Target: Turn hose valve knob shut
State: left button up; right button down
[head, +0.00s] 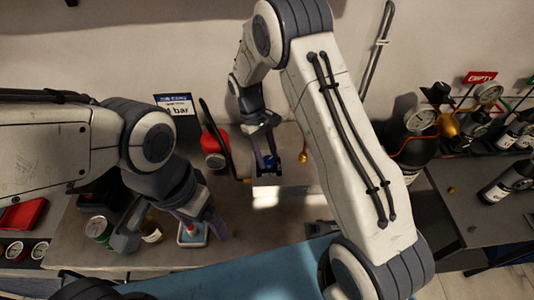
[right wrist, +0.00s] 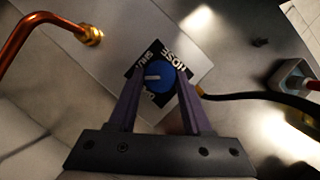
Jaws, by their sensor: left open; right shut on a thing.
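The hose valve knob (right wrist: 161,79) is round and blue with a white pointer mark. It sits on a black label plate (right wrist: 183,60) with white lettering, partly hidden by the knob and fingers. The pointer faces left in the right wrist view, towards lettering that seems to read SHUT. My right gripper (right wrist: 160,88) is shut on the knob, one purple finger on each side. In the head view my right gripper (head: 267,160) is at the metal panel at the back of the bench. My left gripper (head: 172,236) is open above the left of the bench, apart from the knob.
A copper pipe with a brass fitting (right wrist: 90,35) is left of the knob, and a black hose (right wrist: 255,98) runs right. Near my left gripper are a green can (head: 98,231) and a small tray (head: 192,236). A red container (head: 214,146) stands behind.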

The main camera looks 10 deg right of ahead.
jog(key=m+y, duration=0.1)
jog(key=m, duration=0.3)
jog(key=shift+w+d+r+m+y+p, duration=0.1)
jog(key=shift+d+m+y+p, duration=0.1)
jog(key=shift+m+y+p, duration=0.15)
jog(key=shift+d+m+y, duration=0.1)
jog(key=shift+m+y, duration=0.85)
jog(key=shift+m, duration=1.4)
jog(key=shift+c, duration=1.7)
grip_release()
